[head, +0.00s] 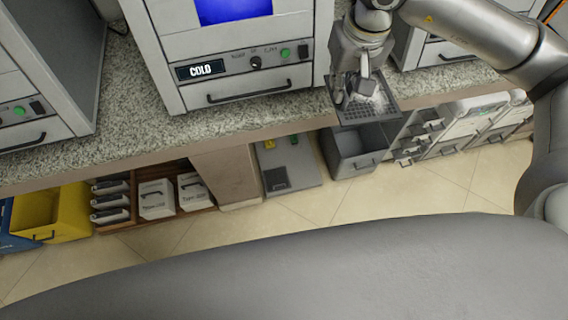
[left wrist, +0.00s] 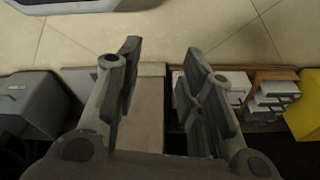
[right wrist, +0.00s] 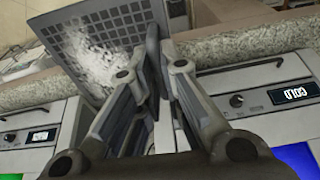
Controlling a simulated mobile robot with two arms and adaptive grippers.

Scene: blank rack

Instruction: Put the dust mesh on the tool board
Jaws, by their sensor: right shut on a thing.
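The dust mesh (head: 384,110) is a dark grey square plate with rows of holes. My right gripper (head: 362,92) is shut on it and holds it by the counter's front edge. In the right wrist view the mesh (right wrist: 92,48) stands out beyond the fingers, with a bright glare on it. A flat grey board (head: 297,168) under the counter carries a dark piece and small yellow and green pieces; I cannot tell for sure that it is the tool board. My left gripper shows only in the left wrist view (left wrist: 162,75), open and empty, over the low shelf area.
A granite counter (head: 130,115) carries white machines, one marked COLD (head: 240,85). Below stand a yellow bin (head: 60,212), white boxes (head: 155,198), a grey bin (head: 352,152) and grey trays (head: 420,130). The tiled floor (head: 400,190) in front is clear.

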